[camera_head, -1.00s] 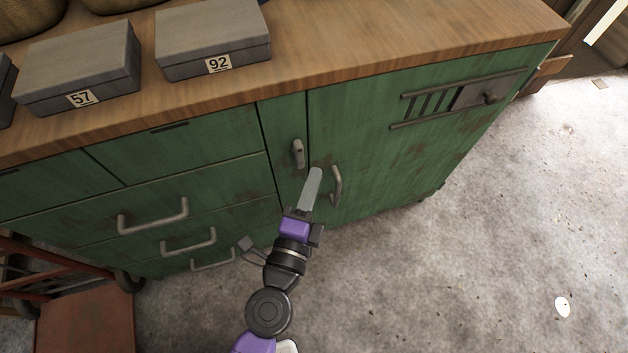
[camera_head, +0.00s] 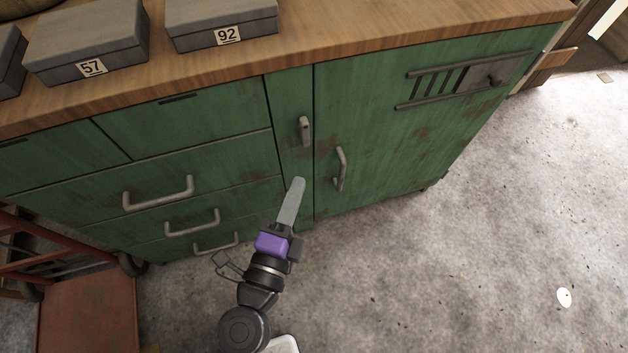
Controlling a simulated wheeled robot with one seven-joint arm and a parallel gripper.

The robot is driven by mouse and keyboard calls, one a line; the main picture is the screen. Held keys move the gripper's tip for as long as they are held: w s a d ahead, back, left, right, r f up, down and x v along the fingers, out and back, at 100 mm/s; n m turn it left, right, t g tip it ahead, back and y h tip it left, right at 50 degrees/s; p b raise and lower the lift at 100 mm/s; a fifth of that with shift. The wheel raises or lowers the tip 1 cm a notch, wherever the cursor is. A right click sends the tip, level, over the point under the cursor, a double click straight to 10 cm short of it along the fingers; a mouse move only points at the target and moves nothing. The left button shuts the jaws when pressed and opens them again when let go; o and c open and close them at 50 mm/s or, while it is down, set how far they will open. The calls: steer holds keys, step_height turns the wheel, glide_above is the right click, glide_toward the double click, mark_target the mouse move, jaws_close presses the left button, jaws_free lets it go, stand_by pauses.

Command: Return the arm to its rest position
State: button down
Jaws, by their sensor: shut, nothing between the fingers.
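My gripper (camera_head: 291,203) is shut and empty, its grey fingers together and pointing up in the picture. It shows in front of the green cabinet (camera_head: 235,115), below and left of the door handle (camera_head: 341,168) and below the small latch handle (camera_head: 304,130). I see no contact with the cabinet, though the exact gap cannot be told. My purple and black wrist and arm run down to the bottom edge.
The cabinet's drawer handles (camera_head: 158,193) stick out left of my gripper. A red-brown seat or cart (camera_head: 88,310) stands at lower left. Grey boxes marked 57 (camera_head: 85,40) and 92 (camera_head: 222,22) sit on the wooden top (camera_head: 370,37).

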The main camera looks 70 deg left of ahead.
steer(key=shift+s+d, duration=0.25)
steer(key=shift+s, duration=0.7)
steer(key=shift+s+d, duration=0.2)
steer(key=shift+s, duration=0.7)
steer(key=shift+w, duration=0.1)
steer(key=w+d+r+n+t+h, duration=0.1)
steer(key=w+d+t+h, duration=0.3)
steer(key=d, duration=0.8)
steer(key=w+d+r+n+t+h, duration=0.15)
steer(key=w+d+h, duration=0.35)
steer(key=d, duration=0.7)
steer(key=s+d+n+h, duration=0.2)
steer(key=s+d+h, duration=0.1)
steer(key=d, duration=0.9)
steer(key=s+d+n+h, duration=0.3)
steer(key=s+d, duration=0.1)
steer(key=d, duration=0.7)
step_height(320, 180, up, 20)
steer(key=g+p, duration=0.1)
steer(key=p, duration=1.7)
steer(key=shift+p, duration=0.35)
steer(key=shift+s+f+m, duration=0.1)
steer(key=shift+m, duration=0.15)
